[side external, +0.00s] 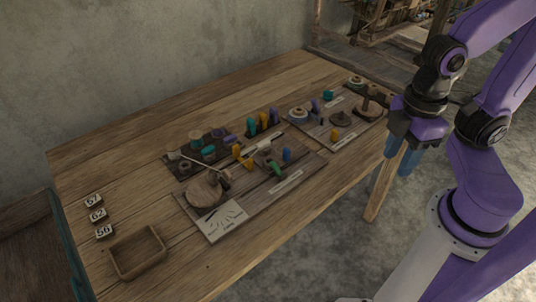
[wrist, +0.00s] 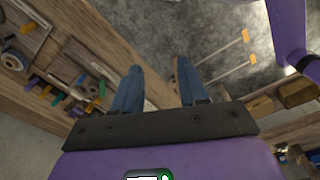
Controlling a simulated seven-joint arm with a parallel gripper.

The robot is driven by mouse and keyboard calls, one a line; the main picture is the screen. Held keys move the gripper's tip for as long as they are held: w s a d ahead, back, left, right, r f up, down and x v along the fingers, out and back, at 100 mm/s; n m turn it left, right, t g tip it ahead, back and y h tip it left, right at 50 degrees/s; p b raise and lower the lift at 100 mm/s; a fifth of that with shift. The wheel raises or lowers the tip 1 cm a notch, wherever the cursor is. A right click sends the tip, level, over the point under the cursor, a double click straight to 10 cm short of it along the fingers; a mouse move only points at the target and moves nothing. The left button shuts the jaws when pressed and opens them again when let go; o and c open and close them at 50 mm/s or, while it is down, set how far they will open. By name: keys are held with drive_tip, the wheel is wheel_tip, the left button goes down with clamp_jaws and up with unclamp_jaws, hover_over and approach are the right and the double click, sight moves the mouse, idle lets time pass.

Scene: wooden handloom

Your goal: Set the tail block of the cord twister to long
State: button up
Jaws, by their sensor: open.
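A dark board (side external: 240,205) on the table carries a round wooden disc (side external: 203,193) with a handle, a white card (side external: 222,218) with fanned marks, yellow pegs (side external: 237,152) and a blue peg (side external: 287,154). This looks like the cord twister, but its lettering is too small to read. I cannot tell surely which piece is the tail block or how it is set. My gripper (side external: 406,160) hangs at the table's right edge, well apart from this board. In the wrist view my gripper (wrist: 158,75) has its two blue fingers wide apart with nothing between them.
A second board (side external: 345,143) with spools and pegs lies between that board and my gripper. A wooden tray (side external: 137,253) and number tiles (side external: 97,215) are at the left. More coloured pegs (side external: 264,121) stand behind. The table's front strip is clear.

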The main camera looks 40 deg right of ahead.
drive_tip(key=shift+c, duration=0.2)
drive_tip(key=m, duration=1.3)
hover_over(287, 149)
wheel_tip(287, 149, down, 7)
wheel_tip(287, 149, down, 17)
drive_tip(key=shift+w+r, duration=0.1)
clamp_jaws()
